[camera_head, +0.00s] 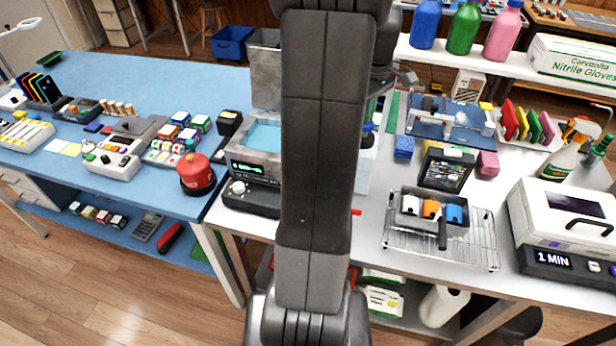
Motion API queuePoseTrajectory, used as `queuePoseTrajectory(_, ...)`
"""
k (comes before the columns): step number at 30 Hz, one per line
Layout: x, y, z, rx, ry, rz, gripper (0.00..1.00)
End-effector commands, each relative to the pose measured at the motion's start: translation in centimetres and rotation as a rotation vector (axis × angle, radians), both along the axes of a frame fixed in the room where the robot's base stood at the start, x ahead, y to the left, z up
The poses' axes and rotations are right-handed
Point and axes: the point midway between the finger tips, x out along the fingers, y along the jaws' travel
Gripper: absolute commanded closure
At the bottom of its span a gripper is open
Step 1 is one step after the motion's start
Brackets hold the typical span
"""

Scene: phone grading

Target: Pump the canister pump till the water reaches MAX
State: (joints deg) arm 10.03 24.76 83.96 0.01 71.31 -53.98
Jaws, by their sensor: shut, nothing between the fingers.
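A pale object (367,160) shows partly behind my arm. My gripper (408,78) seems to show small beside my arm's upper part, shut and empty, apart from the canister and tank.
The blue bench (130,75) carries several small devices and jars. On the white table, a wire rack (470,250) holds a dark tray, and a white unit reading 1 MIN (565,240) stands at the right. Bottles line the shelf behind. My arm blocks the middle of the view.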

Motion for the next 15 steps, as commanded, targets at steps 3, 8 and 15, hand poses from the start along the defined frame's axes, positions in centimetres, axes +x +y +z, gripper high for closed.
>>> queuePoseTrajectory(3,0.0,0.0,1.4,0.001,0.001,0.000,1.00)
queuePoseTrajectory(8,0.0,0.0,2.7,0.000,0.000,0.000,1.00)
queuePoseTrajectory(15,0.0,0.0,4.6,0.000,0.000,0.000,1.00)
